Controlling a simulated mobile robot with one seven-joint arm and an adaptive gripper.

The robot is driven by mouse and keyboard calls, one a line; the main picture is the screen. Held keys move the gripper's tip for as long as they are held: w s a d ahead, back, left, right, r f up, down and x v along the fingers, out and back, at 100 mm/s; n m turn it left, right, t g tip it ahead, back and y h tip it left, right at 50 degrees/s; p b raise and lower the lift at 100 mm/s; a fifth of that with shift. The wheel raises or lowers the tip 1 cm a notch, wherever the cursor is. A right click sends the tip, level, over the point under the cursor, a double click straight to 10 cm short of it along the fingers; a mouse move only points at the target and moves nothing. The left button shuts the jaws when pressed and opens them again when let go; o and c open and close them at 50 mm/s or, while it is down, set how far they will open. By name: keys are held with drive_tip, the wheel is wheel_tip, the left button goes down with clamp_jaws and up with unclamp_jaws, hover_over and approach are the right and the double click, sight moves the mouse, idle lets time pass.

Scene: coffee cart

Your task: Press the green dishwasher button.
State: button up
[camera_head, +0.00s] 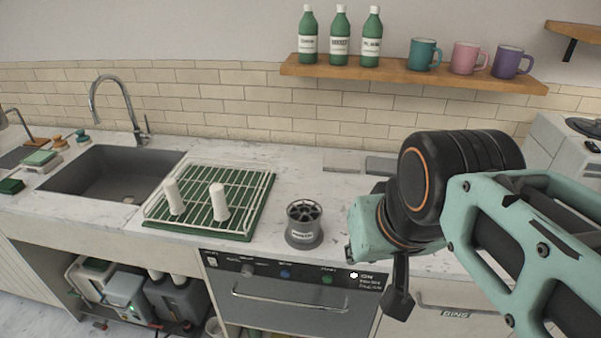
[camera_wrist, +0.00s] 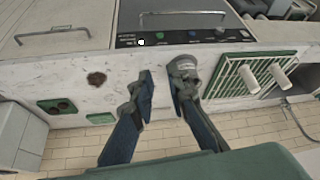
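The dishwasher (camera_head: 290,310) is under the counter, with a dark control panel along its top edge. Its green button (camera_head: 327,280) is at the panel's right part, near white display text; a blue button (camera_head: 285,273) is to its left. In the wrist view, seen upside down, the green button (camera_wrist: 160,37) lies beyond my fingertips. My gripper (camera_wrist: 161,82) is open and empty, its two dark fingers apart over the counter. In the head view my gripper (camera_head: 397,302) points down, right of the panel, and is partly hidden by my wrist. I see no contact with the button.
A grey cylindrical holder (camera_head: 304,224) stands on the counter close to my gripper. A shelf (camera_head: 400,77) carries bottles and mugs. A dishwasher handle (camera_head: 290,300) protrudes below the panel.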

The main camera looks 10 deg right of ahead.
clamp_jaws()
idle(0.6)
drive_tip(key=shift+s, duration=0.1)
idle(0.5)
